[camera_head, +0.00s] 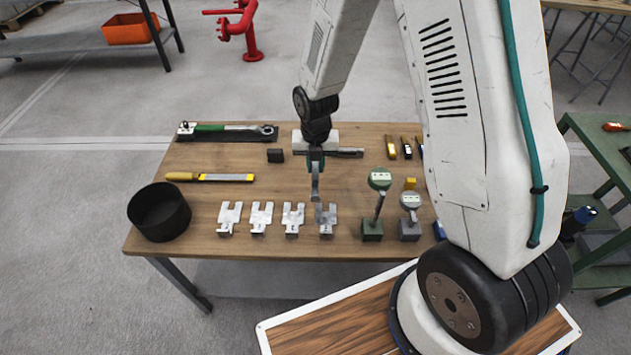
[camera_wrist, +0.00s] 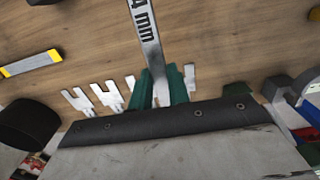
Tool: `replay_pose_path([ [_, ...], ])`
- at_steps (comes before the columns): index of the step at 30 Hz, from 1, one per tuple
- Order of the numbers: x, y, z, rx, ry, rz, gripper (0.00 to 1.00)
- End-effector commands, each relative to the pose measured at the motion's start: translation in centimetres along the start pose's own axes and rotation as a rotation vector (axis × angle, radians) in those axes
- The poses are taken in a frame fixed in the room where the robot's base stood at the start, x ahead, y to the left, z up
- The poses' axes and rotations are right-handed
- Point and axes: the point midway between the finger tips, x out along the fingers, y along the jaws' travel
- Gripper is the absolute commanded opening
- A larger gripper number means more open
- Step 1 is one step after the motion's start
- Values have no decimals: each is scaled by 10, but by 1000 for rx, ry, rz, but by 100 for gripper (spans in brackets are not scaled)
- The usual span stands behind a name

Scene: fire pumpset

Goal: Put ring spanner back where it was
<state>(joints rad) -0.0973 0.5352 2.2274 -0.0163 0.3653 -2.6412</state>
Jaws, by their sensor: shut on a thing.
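My gripper (camera_head: 316,158) points down over the middle of the table, with its green fingers (camera_wrist: 161,90) shut on the ring spanner. The ring spanner (camera_head: 316,188) is a grey metal bar; in the wrist view it (camera_wrist: 146,32) runs up out of the frame with "4 mm" readable on it. In the head view it hangs below the fingers, near the rightmost pronged metal holder (camera_head: 326,217). I cannot tell whether they touch. Several similar pale pronged holders (camera_head: 261,217) stand in a row along the front; the wrist view shows some (camera_wrist: 110,96).
The wooden table (camera_head: 205,197) also bears a black round bin (camera_head: 159,211), a yellow-handled file (camera_head: 210,177), a green-handled wrench (camera_head: 225,129) on a black tray, and a small black block (camera_head: 275,155). Two dial gauges on stands (camera_head: 379,181) (camera_head: 410,202) are right of the holders.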

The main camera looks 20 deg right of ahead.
Motion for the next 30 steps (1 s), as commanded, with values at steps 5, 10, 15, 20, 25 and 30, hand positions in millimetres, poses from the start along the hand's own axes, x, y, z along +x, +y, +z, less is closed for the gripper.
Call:
replay_pose_path([
  [5, 27, 0, 0, 2, 2, -1, 0],
  [10, 39, 0, 0, 3, 2, -1, 0],
  [15, 65, 0, -1, 3, 2, -1, 0],
  [20, 73, 0, 0, 3, -1, 0, 0],
  [25, 72, 0, 0, 4, -1, 0, 0],
  [30, 78, 0, -1, 4, 0, 0, 0],
])
